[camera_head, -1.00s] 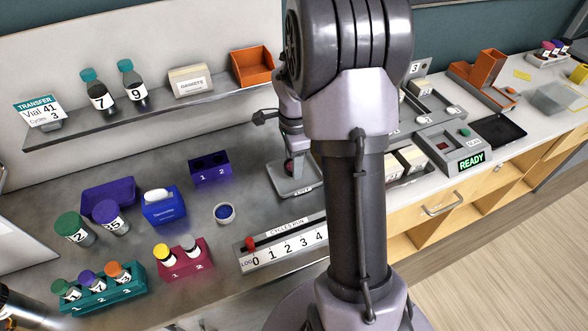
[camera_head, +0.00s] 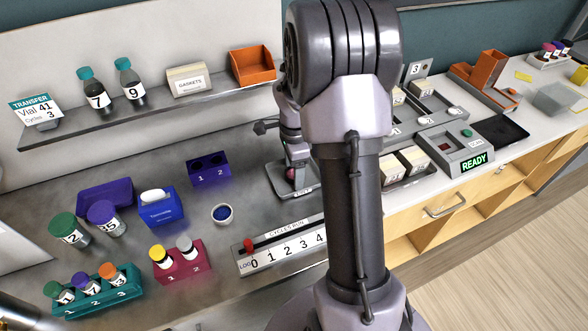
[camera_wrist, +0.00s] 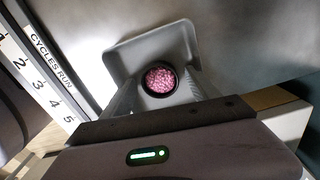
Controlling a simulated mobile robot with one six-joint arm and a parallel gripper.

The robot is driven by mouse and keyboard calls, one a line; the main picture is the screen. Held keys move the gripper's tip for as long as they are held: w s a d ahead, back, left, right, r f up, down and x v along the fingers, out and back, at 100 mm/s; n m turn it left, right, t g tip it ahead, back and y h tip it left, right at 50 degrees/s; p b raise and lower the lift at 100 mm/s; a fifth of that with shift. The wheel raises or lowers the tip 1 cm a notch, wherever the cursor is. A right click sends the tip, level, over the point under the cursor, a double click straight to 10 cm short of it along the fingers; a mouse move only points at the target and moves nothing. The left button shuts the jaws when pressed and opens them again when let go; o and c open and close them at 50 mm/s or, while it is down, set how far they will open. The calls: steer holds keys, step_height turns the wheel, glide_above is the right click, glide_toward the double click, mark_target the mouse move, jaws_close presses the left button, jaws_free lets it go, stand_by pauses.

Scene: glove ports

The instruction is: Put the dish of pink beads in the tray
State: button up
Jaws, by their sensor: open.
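The dish of pink beads (camera_wrist: 160,80) is a small dark round dish, seen from above over the grey tray (camera_wrist: 122,55) in the wrist view. It appears to sit in the tray, though its underside is hidden. My gripper (camera_wrist: 161,92) is open, with one finger on each side of the dish; whether they touch it I cannot tell. In the head view my gripper (camera_head: 298,172) is low at the grey tray (camera_head: 272,178). The dish (camera_head: 291,175) shows there as a small pinkish patch, and my arm hides the tray's right part.
The cycles-run counter strip (camera_head: 284,248) lies in front of the tray. A purple two-hole block (camera_head: 209,170) and a small dish with blue contents (camera_head: 222,213) stand to the left. Grey machines and the green READY display (camera_head: 474,161) are right of my arm.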

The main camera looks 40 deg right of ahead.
step_height(320, 180, up, 12)
steer(key=p, duration=0.4)
steer(key=s+a+r+n+t, duration=0.1)
steer(key=s+a+r+n, duration=0.15)
steer(key=a+r, duration=0.3)
steer(key=s+a+r+n+t, duration=0.1)
steer(key=a+r+n, duration=0.3)
steer(key=a, duration=0.2)
steer(key=s+a+r+n+t+y, duration=0.2)
steer(key=s+a+r+n+t, duration=0.1)
steer(key=s+a+n, duration=0.8)
steer(key=s+a, duration=0.2)
steer(key=s, duration=0.1)
steer(key=shift+a+r+t, duration=0.2)
steer(key=shift+r+t, duration=0.2)
